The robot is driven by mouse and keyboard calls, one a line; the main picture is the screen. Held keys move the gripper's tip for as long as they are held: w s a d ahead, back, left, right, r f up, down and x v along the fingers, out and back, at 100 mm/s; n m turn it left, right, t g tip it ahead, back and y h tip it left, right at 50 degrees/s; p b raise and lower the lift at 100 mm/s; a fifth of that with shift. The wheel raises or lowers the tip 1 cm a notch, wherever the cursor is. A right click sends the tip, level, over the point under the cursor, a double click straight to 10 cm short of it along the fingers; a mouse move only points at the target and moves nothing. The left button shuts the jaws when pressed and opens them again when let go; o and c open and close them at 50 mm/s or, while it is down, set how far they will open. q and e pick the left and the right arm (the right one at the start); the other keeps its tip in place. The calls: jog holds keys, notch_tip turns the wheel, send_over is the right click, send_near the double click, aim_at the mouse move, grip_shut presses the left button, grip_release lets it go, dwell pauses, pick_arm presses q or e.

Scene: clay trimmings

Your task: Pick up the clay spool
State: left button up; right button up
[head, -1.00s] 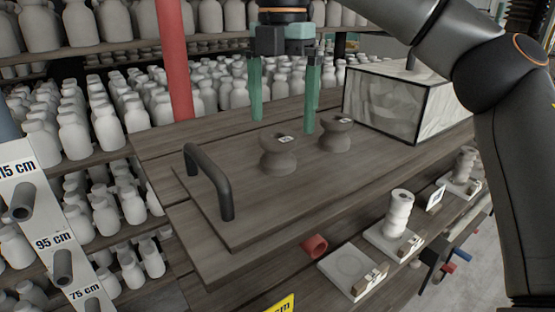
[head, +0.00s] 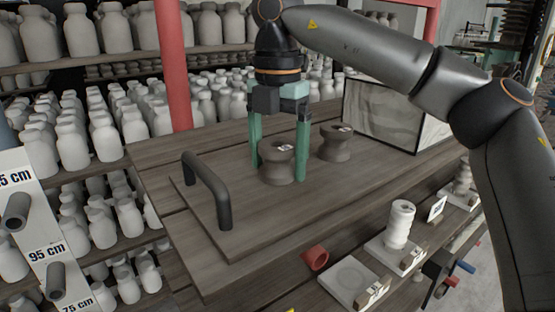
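Two grey-brown clay spools with small white labels stand upright on a wooden board (head: 240,222). The nearer spool (head: 277,165) is between the green fingers of my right gripper (head: 279,170). The fingers are spread on its left and right sides, down around its height. A gap to each finger is hard to judge, but they look open. The other spool (head: 336,145) stands just behind and to the right, apart from the right finger. My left gripper is not in view.
A dark handle (head: 207,188) rises from the board's left end. A marbled block (head: 385,112) stands at the back right. A red post (head: 173,65) is behind the table.

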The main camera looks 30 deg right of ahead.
jog(key=c, duration=1.2)
jog(key=shift+c, duration=0.5)
jog(key=shift+r, duration=0.1)
